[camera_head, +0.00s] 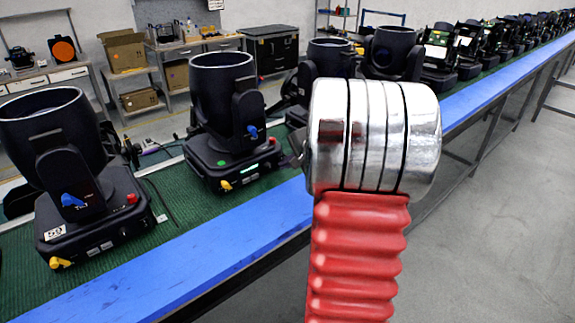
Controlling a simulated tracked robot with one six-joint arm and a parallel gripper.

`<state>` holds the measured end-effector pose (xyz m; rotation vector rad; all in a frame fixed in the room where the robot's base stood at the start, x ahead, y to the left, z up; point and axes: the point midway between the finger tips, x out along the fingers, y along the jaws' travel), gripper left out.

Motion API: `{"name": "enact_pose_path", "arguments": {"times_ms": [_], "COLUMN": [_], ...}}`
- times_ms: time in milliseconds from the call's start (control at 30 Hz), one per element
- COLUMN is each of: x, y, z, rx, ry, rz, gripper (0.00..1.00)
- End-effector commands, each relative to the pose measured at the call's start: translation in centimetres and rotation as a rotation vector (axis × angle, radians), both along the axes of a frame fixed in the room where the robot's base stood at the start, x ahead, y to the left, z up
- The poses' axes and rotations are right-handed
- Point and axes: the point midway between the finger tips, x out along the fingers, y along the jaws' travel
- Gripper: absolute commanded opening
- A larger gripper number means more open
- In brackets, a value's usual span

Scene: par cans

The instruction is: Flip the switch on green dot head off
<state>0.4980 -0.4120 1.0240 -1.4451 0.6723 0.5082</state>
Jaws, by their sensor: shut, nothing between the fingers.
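The moving head with a green dot (228,122) stands upright on the green belt, left of the middle. My arm's chrome wrist and red bellows fill the centre right. Only a dark bit of my gripper (296,152) shows at the wrist's left edge, just right of this base; it looks shut and empty. The rest is hidden behind the wrist.
Another black head (68,165), labelled 59, stands nearer at left. Several more heads line the belt (163,190) to the far right. A blue rail (205,250) runs along the belt's front edge. The grey floor (490,240) at right is clear.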

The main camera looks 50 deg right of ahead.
Motion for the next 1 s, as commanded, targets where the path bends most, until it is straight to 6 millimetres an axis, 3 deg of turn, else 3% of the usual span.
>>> {"name": "enact_pose_path", "arguments": {"times_ms": [400, 1000], "x": [0.3, 0.3], "y": [0.0, 0.0], "z": [-0.1, 1.5], "rx": [0.000, -0.001], "ry": [0.000, -0.001], "rz": [0.000, -0.001], "gripper": [0.00, 0.00]}}
